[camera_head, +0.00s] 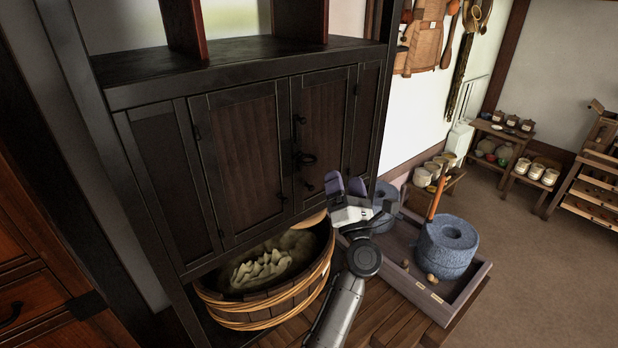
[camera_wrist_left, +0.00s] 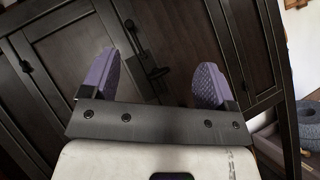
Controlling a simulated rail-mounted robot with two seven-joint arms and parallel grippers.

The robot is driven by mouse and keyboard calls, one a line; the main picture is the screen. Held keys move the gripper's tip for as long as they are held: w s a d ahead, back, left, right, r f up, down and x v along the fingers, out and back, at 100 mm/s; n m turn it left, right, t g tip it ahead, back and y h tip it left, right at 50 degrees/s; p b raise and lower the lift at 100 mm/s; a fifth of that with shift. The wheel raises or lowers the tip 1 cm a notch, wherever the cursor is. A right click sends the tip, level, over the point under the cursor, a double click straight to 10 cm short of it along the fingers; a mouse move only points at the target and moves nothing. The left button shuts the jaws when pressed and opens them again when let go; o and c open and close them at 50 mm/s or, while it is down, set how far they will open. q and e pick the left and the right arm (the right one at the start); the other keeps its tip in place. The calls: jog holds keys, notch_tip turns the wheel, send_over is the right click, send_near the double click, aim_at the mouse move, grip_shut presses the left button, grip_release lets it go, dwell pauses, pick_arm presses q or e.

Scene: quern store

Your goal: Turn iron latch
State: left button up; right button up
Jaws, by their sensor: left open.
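The dark iron latch (camera_head: 305,158) sits at the seam of the two middle doors of a dark wooden cabinet (camera_head: 245,165), between two small pull handles. Its bar lies roughly crosswise. My left gripper (camera_head: 346,184) is open and empty, with its purple finger pads in front of the right cabinet door, low and to the right of the latch in the head view. In the left wrist view, the latch (camera_wrist_left: 157,73) shows between the two spread fingers (camera_wrist_left: 156,72), beyond them. I see no contact with it. My right gripper is not in view.
A wooden tub (camera_head: 265,303) with pale contents stands under the cabinet. Right of my left arm, a wooden tray (camera_head: 440,308) holds a round grey millstone (camera_head: 449,250). Low shelves with jars (camera_head: 548,176) stand further right. The floor (camera_head: 540,270) there is clear.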

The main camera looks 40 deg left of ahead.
aim_at(314, 163)
pick_arm(q)
jog(key=w+a+n+g, duration=0.1)
jog(key=a+n+g, duration=0.3)
jog(key=w+a+n+g+h+b, duration=0.1)
jog(key=w+a+n+g, duration=0.1)
jog(key=a+n+g, duration=0.2)
jog(key=w+a+n+g, duration=0.1)
jog(key=a+n+g, duration=0.3)
jog(key=a+n, duration=0.1)
jog(key=shift+w+f+n, duration=0.15)
jog(key=shift+f+n, duration=0.25)
jog(key=shift+w+a, duration=0.2)
jog(key=shift+a, duration=0.4)
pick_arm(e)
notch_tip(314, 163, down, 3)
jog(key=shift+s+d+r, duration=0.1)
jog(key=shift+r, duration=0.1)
pick_arm(q)
jog(key=c, duration=0.9)
